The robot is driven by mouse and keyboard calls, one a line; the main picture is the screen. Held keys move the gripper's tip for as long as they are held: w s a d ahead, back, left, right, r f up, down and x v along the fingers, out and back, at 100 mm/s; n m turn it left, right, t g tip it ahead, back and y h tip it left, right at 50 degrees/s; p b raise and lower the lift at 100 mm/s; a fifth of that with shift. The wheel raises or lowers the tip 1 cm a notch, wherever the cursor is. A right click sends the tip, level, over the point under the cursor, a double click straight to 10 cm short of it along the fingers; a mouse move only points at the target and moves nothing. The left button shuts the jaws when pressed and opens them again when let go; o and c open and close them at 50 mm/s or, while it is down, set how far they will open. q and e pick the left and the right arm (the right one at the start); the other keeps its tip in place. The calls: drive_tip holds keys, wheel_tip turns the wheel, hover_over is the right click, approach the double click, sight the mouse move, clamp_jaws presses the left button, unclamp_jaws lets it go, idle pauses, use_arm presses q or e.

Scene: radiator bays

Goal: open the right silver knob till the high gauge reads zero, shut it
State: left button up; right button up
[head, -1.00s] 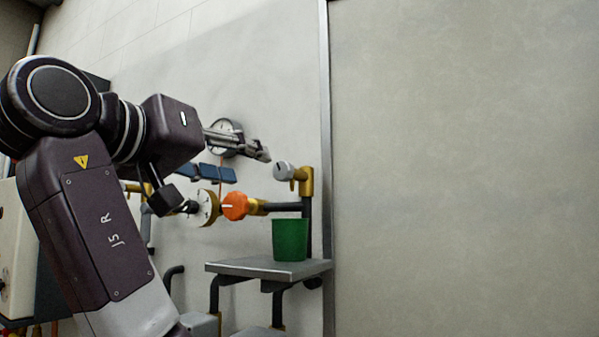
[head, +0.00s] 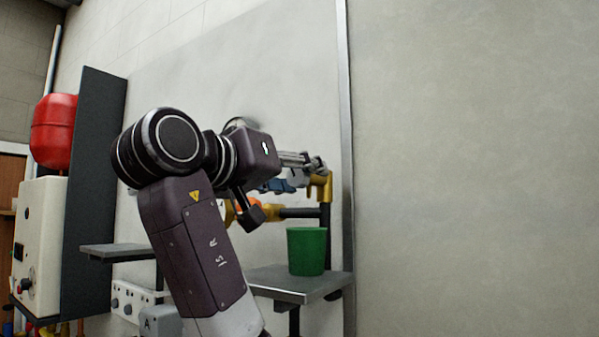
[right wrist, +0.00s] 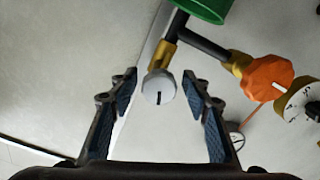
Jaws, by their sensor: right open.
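The silver knob (right wrist: 159,88) with a dark slot mark is in the right wrist view, on a brass valve body (right wrist: 163,55). My right gripper (right wrist: 159,80) is open, with one finger on each side of the knob and a gap to each. How far the fingertips reach along the knob I cannot tell. In the head view my right gripper (head: 317,165) is at the brass elbow (head: 322,186) and hides the knob. A round gauge (head: 238,123) shows only its rim above my wrist; its reading is hidden. My left gripper is not in view.
A green cup (head: 306,251) stands on a grey shelf (head: 330,286) below the pipe. A red tank (head: 53,132) is at the left.

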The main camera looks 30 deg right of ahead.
drive_tip(key=shift+s+a, duration=0.1)
drive_tip(key=shift+a, duration=0.1)
drive_tip(key=shift+a+r, duration=0.1)
drive_tip(key=shift+a, duration=0.05)
drive_tip(key=shift+c, duration=0.3)
drive_tip(key=shift+a, duration=0.1)
drive_tip(key=c, duration=1.1)
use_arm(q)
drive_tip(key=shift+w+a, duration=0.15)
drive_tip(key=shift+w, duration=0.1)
